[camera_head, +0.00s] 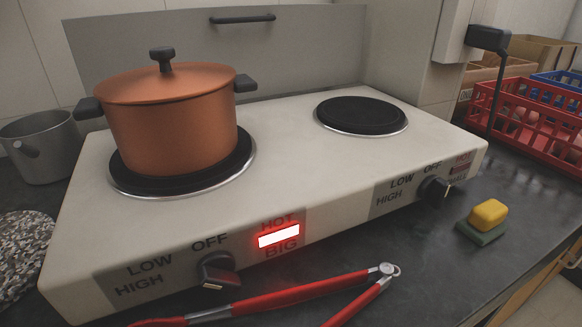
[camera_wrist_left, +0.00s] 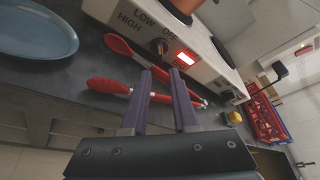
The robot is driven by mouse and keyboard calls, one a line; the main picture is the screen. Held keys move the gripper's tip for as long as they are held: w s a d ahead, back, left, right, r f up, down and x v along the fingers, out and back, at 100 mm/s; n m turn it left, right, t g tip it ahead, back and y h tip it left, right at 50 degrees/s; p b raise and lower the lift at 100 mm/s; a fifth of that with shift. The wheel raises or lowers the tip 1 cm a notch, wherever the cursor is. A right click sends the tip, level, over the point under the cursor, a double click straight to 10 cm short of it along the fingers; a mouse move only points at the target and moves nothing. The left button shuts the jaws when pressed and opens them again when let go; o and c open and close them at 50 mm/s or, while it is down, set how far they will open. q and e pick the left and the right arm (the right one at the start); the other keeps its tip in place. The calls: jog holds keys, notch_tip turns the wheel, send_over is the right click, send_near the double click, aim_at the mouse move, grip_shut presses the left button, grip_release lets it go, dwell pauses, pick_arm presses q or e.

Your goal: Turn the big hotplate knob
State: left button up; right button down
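The white two-plate hotplate (camera_head: 300,180) stands on the dark counter. Its big knob (camera_head: 218,270) is a black dial on the front left, beside the LOW, OFF and HIGH labels; a small pale mark shows at its lower edge. The red HOT light (camera_head: 278,235) above BIG is lit. The big knob also shows in the left wrist view (camera_wrist_left: 160,47). My left gripper (camera_wrist_left: 161,72) has two purple fingers, apart with nothing between them, pointing toward the knob and seemingly short of it. It does not show in the head view. My right gripper is in neither view.
A copper pot (camera_head: 172,120) sits on the left plate; the right plate (camera_head: 360,115) is empty. Red tongs (camera_head: 290,293) lie before the hotplate. The small knob (camera_head: 434,188), a yellow-green sponge (camera_head: 487,217) and a red crate (camera_head: 530,125) are right. A blue plate (camera_wrist_left: 35,32) shows left.

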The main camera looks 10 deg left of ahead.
aim_at(220, 288)
pick_arm(q)
jog(key=x, duration=0.9)
jog(key=shift+a, duration=0.1)
jog(key=shift+c, duration=0.4)
grip_shut()
